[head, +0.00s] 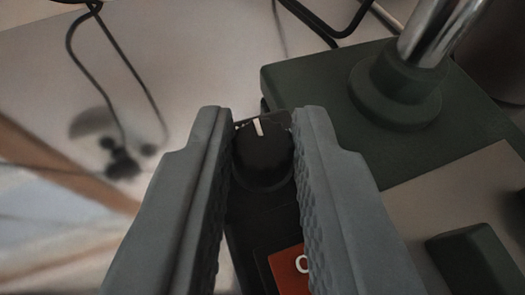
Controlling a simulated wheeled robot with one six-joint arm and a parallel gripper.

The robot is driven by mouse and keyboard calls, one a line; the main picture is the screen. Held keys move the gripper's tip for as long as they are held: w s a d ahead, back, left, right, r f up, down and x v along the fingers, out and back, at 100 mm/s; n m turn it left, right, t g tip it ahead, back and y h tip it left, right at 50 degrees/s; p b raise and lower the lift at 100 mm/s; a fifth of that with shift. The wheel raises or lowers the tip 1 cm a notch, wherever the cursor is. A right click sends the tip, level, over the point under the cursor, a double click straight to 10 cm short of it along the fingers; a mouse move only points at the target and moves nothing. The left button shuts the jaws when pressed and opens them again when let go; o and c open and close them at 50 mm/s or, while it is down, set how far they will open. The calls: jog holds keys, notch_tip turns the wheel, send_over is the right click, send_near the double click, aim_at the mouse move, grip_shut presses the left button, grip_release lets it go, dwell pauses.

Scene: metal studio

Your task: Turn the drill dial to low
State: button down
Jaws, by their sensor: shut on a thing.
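A black round dial (262,158) with a white pointer mark sits on a dark control panel (245,215), in the middle of the head view. The white mark points up, tilted slightly to the left. My gripper (262,125) is shut on the dial, with one grey finger at its left and one at its right. Below the dial is a red-orange switch (287,268) with a white mark, partly hidden by the right finger. The green drill base (335,125) with a shiny metal column (440,30) stands to the right. Any setting labels around the dial are hidden or unreadable.
Black cables (75,45) hang at the upper left and top. A dark green block (470,262) is at the lower right. The pale surface (215,55) at the upper left is mostly clear, with a small blurred dark object (122,163) at the left.

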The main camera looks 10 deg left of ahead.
jog(key=c, duration=1.6)
grip_release()
jog(key=shift+s, duration=0.1)
jog(key=v, duration=1.7)
jog(key=shift+s+r, duration=0.1)
